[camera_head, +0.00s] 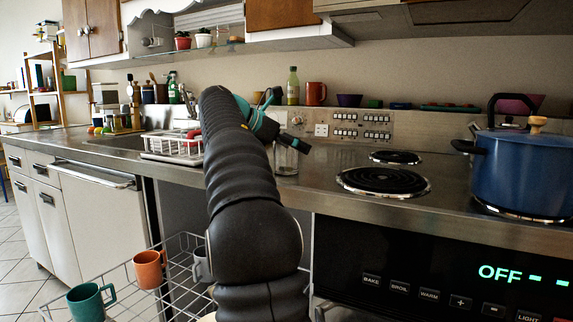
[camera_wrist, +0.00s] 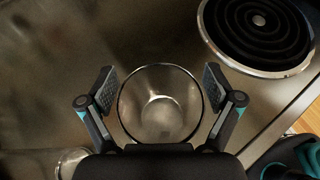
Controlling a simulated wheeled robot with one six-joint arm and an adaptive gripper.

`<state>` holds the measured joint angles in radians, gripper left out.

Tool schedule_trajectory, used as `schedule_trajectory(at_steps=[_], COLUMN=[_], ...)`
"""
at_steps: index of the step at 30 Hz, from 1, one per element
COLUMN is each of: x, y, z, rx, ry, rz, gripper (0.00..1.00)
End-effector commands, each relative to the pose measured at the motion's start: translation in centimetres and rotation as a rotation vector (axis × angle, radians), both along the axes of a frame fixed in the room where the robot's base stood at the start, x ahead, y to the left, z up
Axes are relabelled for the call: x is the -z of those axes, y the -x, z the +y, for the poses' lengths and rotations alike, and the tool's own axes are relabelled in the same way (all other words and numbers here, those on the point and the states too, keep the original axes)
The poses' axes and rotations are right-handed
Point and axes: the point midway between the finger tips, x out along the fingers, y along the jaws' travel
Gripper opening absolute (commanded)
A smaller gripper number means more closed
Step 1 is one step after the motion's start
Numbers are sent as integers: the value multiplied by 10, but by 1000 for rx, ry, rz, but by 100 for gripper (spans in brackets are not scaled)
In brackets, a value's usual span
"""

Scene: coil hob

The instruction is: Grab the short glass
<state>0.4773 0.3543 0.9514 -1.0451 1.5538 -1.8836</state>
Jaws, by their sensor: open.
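A clear round glass (camera_wrist: 160,128) stands on the metal counter, seen from above in the wrist view. My gripper (camera_wrist: 160,92) is open, with one finger pad on each side of the glass's rim. I cannot tell whether either pad touches it. In the head view a clear glass (camera_head: 286,160) stands under my gripper (camera_head: 290,142), left of the coil burners. My arm hides part of the counter around it.
Part of another clear rim (camera_wrist: 72,160) shows at the lower left of the wrist view. A coil burner (camera_wrist: 256,68) lies to the right. A blue pot (camera_head: 520,175) stands at the right. The dish rack (camera_head: 172,147) is left of my arm.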

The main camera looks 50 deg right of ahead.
Motion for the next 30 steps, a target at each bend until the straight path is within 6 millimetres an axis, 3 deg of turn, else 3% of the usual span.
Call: schedule_trajectory(at_steps=[4,5,13,23,30], x=[0,0,0,-2,-23], y=[0,0,-1,-1,-1], z=[0,0,0,1,0], rx=[-1,-1,-1,-1,-1], ry=[0,0,0,0,2], rz=[0,0,0,0,-2], gripper=[90,86,19,19,19])
